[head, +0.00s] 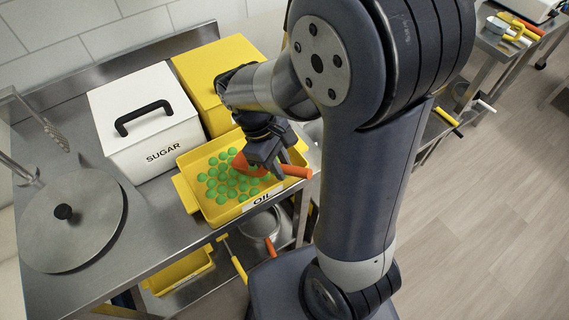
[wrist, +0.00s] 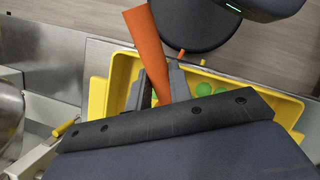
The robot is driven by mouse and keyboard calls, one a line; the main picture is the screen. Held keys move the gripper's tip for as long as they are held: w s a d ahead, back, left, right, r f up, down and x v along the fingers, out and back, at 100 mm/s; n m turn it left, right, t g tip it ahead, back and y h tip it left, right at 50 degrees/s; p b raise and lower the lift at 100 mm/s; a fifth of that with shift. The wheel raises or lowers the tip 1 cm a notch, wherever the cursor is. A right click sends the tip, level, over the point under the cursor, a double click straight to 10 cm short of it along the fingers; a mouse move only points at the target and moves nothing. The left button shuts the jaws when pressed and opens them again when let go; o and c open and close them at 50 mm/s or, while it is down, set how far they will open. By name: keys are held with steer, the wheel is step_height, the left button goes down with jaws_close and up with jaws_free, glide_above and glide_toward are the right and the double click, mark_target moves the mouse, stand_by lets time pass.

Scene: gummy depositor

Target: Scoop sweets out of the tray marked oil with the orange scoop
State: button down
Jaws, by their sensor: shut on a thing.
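The yellow tray (head: 196,201) marked OIL sits on the steel counter and holds many green round sweets (head: 222,180). My gripper (head: 266,165) is above the right part of the tray, shut on the orange scoop (head: 297,171). The scoop's handle sticks out to the right over the tray's edge, and its orange bowl end is down among the sweets at the tray's middle. In the wrist view the orange handle (wrist: 147,50) crosses between the fingers, with the tray (wrist: 97,97) and a few sweets behind. How full the scoop's bowl is cannot be told.
A white SUGAR box (head: 140,110) with a black handle and a yellow box (head: 215,65) stand behind the tray. A round steel lid (head: 75,235) lies at the left. A lower shelf holds a yellow bin (head: 180,270) and a metal pot (head: 260,224).

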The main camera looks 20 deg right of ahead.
steer(key=shift+w+a+p, duration=0.65)
steer(key=shift+w+a, duration=1.3)
steer(key=shift+a, duration=0.1)
steer(key=shift+r, duration=0.1)
step_height(320, 180, up, 10)
steer(key=s+d+t+y+p, duration=0.1)
steer(key=t+y+p, duration=0.1)
steer(key=p, duration=0.3)
steer(key=shift+s+d+f, duration=0.2)
steer(key=shift+f, duration=0.05)
stand_by(0.4)
steer(key=c, duration=1.8)
jaws_free()
jaws_close()
